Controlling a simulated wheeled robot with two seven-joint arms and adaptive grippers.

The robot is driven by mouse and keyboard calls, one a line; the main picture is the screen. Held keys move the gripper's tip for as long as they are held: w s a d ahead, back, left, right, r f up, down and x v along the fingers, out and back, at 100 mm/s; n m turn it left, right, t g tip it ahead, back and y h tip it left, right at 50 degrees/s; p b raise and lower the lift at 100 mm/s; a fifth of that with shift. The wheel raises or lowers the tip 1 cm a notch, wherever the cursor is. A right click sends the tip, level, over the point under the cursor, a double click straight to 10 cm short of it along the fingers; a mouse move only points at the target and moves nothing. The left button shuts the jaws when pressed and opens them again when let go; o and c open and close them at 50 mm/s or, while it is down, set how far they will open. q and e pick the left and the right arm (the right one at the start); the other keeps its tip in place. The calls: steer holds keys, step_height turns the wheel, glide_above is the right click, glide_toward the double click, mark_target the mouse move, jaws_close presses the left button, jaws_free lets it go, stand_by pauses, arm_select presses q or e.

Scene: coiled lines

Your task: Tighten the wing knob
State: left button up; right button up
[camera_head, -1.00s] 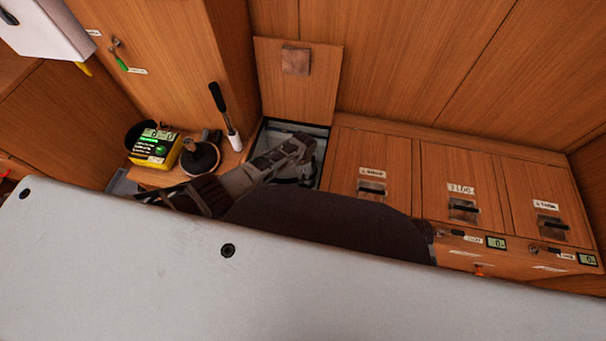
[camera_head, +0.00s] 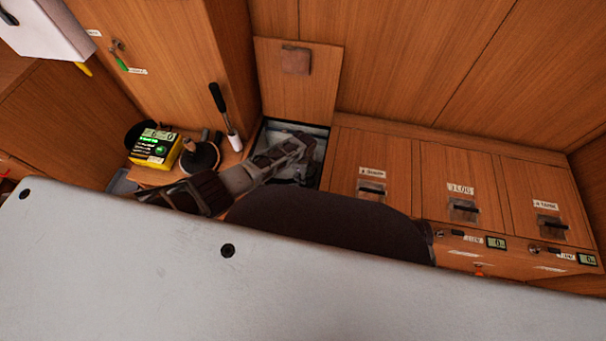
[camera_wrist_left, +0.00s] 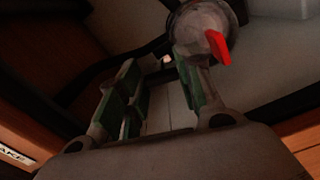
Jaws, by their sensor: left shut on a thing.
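My left gripper (camera_wrist_left: 160,62) is inside an open compartment (camera_head: 325,152) in the counter. In the left wrist view its two green-padded fingers stand apart, with a dark thing between the tips. This dark thing is where the wing knob would be, but its shape is too dark to make out. A round grey fitting (camera_wrist_left: 190,30) with a red lever (camera_wrist_left: 217,47) sits just behind the right finger. In the head view my left arm hides most of the compartment's inside. My right gripper is in neither view.
The compartment's wooden lid (camera_head: 300,90) stands raised behind the opening. A yellow meter (camera_head: 154,147), a round dark-based tool (camera_head: 200,158) and a black-handled tool (camera_head: 218,98) are on the left ledge. Latched, labelled lids (camera_head: 462,190) lie to the right.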

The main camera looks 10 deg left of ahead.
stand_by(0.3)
arm_select(q)
steer(key=o, duration=1)
steer(key=shift+r, duration=0.15)
steer(key=shift+r, duration=5.8)
